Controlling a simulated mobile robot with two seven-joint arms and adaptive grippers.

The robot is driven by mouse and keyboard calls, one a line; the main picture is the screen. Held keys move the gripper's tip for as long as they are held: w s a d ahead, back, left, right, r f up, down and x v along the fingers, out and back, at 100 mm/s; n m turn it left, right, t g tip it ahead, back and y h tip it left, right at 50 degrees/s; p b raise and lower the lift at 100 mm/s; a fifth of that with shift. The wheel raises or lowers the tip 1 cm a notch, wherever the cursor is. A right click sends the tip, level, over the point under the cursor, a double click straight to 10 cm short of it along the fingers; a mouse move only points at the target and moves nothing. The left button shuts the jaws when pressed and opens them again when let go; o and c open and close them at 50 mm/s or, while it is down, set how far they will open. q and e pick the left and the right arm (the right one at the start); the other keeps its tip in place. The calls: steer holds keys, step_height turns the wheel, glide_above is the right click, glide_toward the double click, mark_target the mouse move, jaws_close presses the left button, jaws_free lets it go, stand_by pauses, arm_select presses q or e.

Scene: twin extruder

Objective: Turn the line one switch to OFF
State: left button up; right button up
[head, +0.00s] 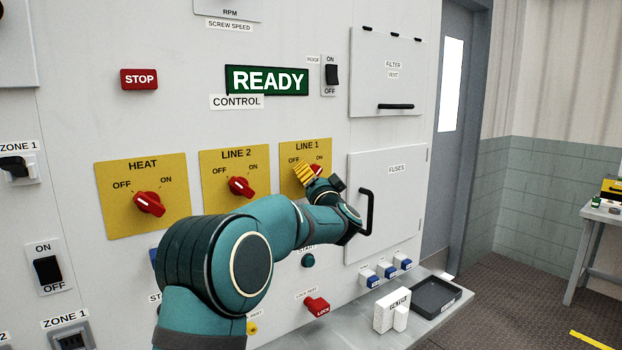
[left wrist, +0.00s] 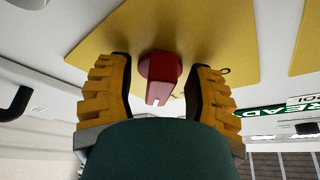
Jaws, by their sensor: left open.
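The red line one switch (head: 317,168) sits on the yellow LINE 1 plate (head: 298,149), marked OFF at left and ON at right. In the head view my left gripper (head: 307,173) covers most of it, so its setting is hard to read there. In the left wrist view the red knob (left wrist: 158,72) stands between the two yellow ridged fingers of my left gripper (left wrist: 160,68), in front of the yellow plate (left wrist: 200,35). The fingers are open, with a visible gap on both sides of the knob. My right gripper is not in view.
The LINE 2 switch (head: 241,187) and HEAT switch (head: 149,204) are to the left. The fuses door (head: 388,215) with its black handle (head: 367,212) is close to the right of my wrist. A shelf below holds a black tray (head: 458,300) and a white filter box (head: 388,313).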

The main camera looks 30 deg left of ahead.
arm_select(q)
steer(key=shift+c, duration=0.4)
jaws_close()
steer(key=shift+n, duration=0.3)
steer(key=n+g+y, duration=0.1)
steer(key=n, duration=0.2)
steer(key=shift+d+y+b, duration=0.1)
steer(key=shift+y+b, duration=0.3)
steer(key=n+g+y, duration=0.1)
steer(key=n, duration=0.2)
steer(key=n+g+y, duration=0.1)
steer(key=n, duration=0.3)
steer(key=shift+w+g+b, duration=0.15)
steer(key=shift+g+b, duration=0.25)
steer(key=n+g, duration=0.1)
steer(key=n, duration=0.2)
steer(key=n+g+y, duration=0.1)
steer(key=n+g, duration=0.1)
steer(key=n, duration=0.1)
steer(key=shift+w+n, duration=0.1)
steer(key=shift+n, duration=0.3)
steer(key=n+g+p, duration=0.1)
steer(key=n+g, duration=0.2)
steer(key=n, duration=0.2)
steer(key=shift+r+n, duration=0.1)
steer(key=shift+n, duration=0.2)
steer(key=shift+w+n+g+p, duration=0.1)
steer(key=shift+n+g+p, duration=0.5)
steer(key=shift+n, duration=0.8)
